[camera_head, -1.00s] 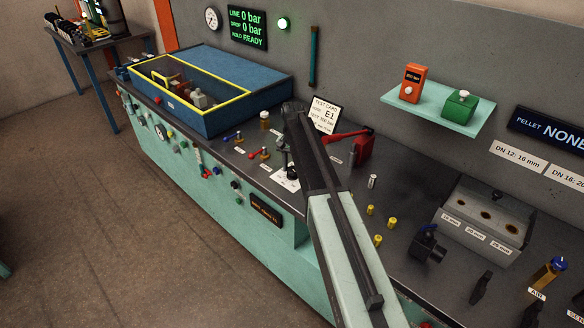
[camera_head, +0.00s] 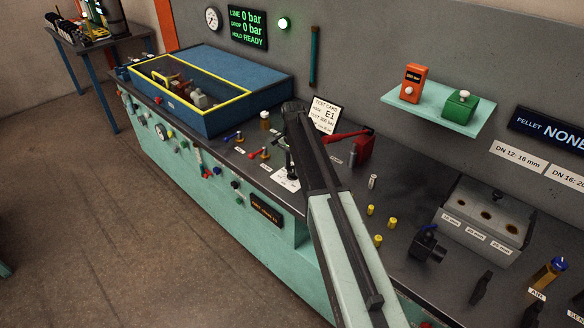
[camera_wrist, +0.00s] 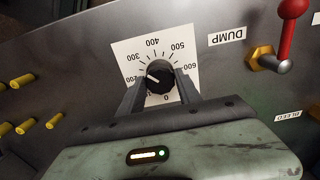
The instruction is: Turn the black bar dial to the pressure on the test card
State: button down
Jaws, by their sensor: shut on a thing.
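The black bar dial (camera_wrist: 164,72) stands on a white scale plate (camera_wrist: 185,42) marked in hundreds from 0 to 600. My gripper (camera_wrist: 160,90) is shut on the dial, one finger on each side of it. The white line on the dial points to the left of the plate, roughly between 200 and 300. In the head view my gripper (camera_head: 291,172) is over the plate, and the dial is mostly hidden. The test card (camera_head: 324,114) stands behind my arm and reads E1; its pressure line is too small to read surely.
The red dump lever (camera_wrist: 285,35) is close to the right of the dial in the wrist view. A blue case (camera_head: 200,115) with a yellow-rimmed window sits left on the bench. The green display (camera_head: 248,27) reads line 0 bar, drop 0 bar, hold READY.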

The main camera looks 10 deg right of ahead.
aim_at(293, 169)
jog(key=shift+s, duration=0.15)
jog(key=c, duration=0.8)
grip_release()
jog(key=shift+c, duration=0.2)
notch_tip(293, 169, up, 8)
jog(key=p, duration=0.8)
jog(key=shift+f, duration=0.1)
